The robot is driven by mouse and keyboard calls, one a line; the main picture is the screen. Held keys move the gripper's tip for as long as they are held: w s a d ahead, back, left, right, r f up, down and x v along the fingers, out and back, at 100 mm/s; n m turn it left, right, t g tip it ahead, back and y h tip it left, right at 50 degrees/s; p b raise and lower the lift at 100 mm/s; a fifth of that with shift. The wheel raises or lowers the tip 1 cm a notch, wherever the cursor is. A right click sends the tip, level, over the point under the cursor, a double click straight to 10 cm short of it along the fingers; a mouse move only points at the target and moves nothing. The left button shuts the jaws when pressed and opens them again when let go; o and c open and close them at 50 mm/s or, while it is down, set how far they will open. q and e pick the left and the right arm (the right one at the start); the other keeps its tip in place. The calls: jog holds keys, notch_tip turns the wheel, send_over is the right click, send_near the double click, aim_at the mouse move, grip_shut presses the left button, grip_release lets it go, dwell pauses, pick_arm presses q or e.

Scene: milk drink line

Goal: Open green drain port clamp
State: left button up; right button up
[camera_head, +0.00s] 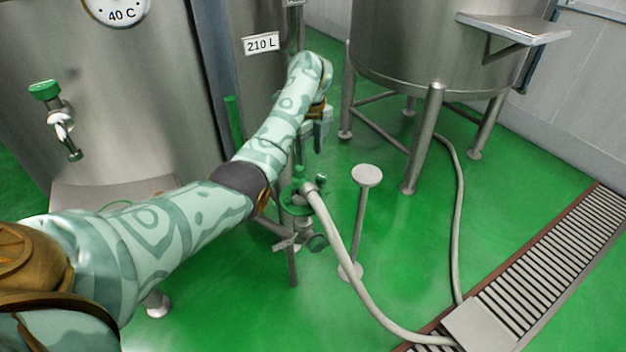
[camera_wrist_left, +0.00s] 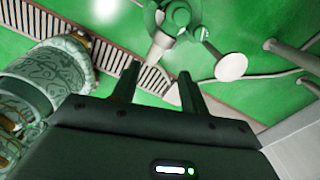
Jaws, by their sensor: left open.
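The green drain port clamp (camera_head: 290,197) sits low in front of the tank labelled 210 L, where a pale hose (camera_head: 345,262) joins the port. My left arm reaches across from the left, and its forearm passes just above and partly in front of the port. My left gripper (camera_head: 318,128) is above and beyond the clamp in the head view, open and apart from it. In the left wrist view the gripper (camera_wrist_left: 158,85) shows two dark, spread fingers with nothing between them. The green clamp (camera_wrist_left: 178,16) lies beyond the fingertips at the top edge. Whether the clamp is open is unclear.
A round-topped metal stand (camera_head: 367,175) is right of the port. A legged tank (camera_head: 430,50) stands behind. The hose runs to a floor drain grate (camera_head: 560,255). A green-handled tap (camera_head: 45,90) is on the left tank.

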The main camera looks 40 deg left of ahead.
pick_arm(q)
jog(key=b, duration=0.4)
send_over(311, 194)
notch_tip(311, 194, down, 7)
jog(key=shift+f, duration=0.1)
notch_tip(311, 194, down, 9)
jog(key=b, duration=0.4)
pick_arm(e)
jog(key=d+f+n+g, duration=0.1)
jog(key=d+f, duration=0.2)
jog(key=f, duration=0.2)
jog(key=shift+d+f+n+h, duration=0.2)
jog(key=shift+d+n+h, duration=0.1)
jog(key=shift+d+h, duration=0.1)
pick_arm(q)
grip_shut()
jog(key=shift+r, duration=0.2)
pick_arm(e)
jog(key=shift+a+r, duration=0.1)
